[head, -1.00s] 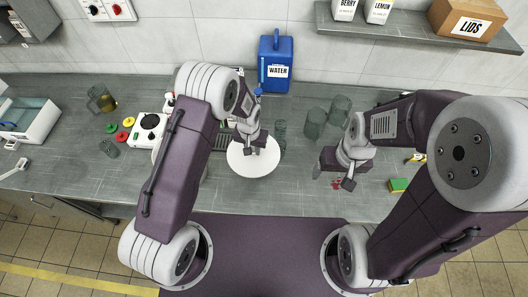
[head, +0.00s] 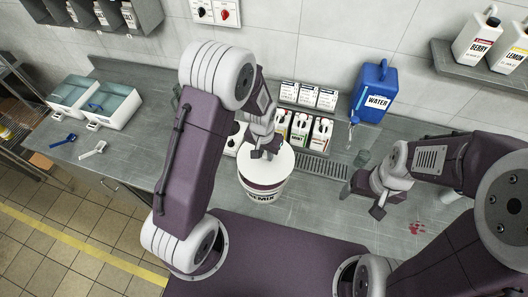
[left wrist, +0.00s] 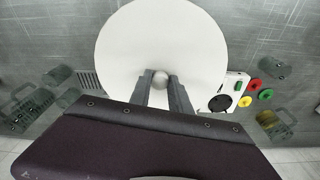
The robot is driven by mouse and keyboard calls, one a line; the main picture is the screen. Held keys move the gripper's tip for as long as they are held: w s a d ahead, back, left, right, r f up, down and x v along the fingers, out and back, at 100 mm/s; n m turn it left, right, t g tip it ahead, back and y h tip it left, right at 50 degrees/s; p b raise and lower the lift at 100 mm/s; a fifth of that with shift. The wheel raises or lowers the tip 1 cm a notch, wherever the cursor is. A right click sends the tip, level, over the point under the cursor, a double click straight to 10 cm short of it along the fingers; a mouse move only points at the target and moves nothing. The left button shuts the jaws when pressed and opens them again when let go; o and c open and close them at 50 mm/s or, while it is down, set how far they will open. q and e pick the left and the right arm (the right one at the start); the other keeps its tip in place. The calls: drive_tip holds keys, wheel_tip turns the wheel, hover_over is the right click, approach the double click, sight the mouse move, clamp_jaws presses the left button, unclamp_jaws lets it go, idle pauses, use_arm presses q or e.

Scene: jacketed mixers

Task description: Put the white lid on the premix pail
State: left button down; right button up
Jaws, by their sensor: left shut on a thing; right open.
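The white lid (head: 277,163) is a round disc with a small knob. It is level over the premix pail (head: 262,197), a white pail whose label is partly visible below it. I cannot tell whether the lid rests on the rim or hovers just above. My left gripper (head: 264,153) is above the lid, shut on its knob. In the left wrist view the lid (left wrist: 160,38) fills the upper middle and hides the pail, with the left gripper's fingers (left wrist: 160,82) around the round knob. My right gripper (head: 361,203) is open and empty over the counter, right of the pail.
Behind the pail stand several small labelled bottles (head: 301,129) and a blue water jug (head: 373,94). A clear beaker (head: 361,157) stands near the right gripper. Two tubs (head: 111,103) are at the far left. The counter left of my left arm (head: 135,150) is mostly clear.

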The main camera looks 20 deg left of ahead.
use_arm(q)
drive_tip(key=shift+f, duration=0.5)
drive_tip(key=f+b, duration=0.1)
drive_tip(key=a+f+b, duration=0.1)
drive_tip(key=f, duration=0.1)
drive_tip(key=shift+w+a+b, duration=0.1)
drive_tip(key=shift+a+b, duration=0.15)
drive_tip(key=shift+b, duration=0.15)
drive_tip(key=shift+d+f+b, duration=0.25)
drive_tip(key=shift+f+b, duration=0.45)
drive_tip(key=shift+f, duration=0.4)
use_arm(e)
drive_tip(key=f, duration=0.2)
drive_tip(key=a+f, duration=0.1)
drive_tip(key=f, duration=0.1)
drive_tip(key=shift+w+a+f, duration=0.1)
drive_tip(key=shift+f, duration=0.25)
use_arm(q)
drive_tip(key=shift+d, duration=0.15)
drive_tip(key=shift+f+b, duration=0.25)
drive_tip(key=shift+b, duration=0.05)
use_arm(e)
drive_tip(key=shift+f, duration=0.15)
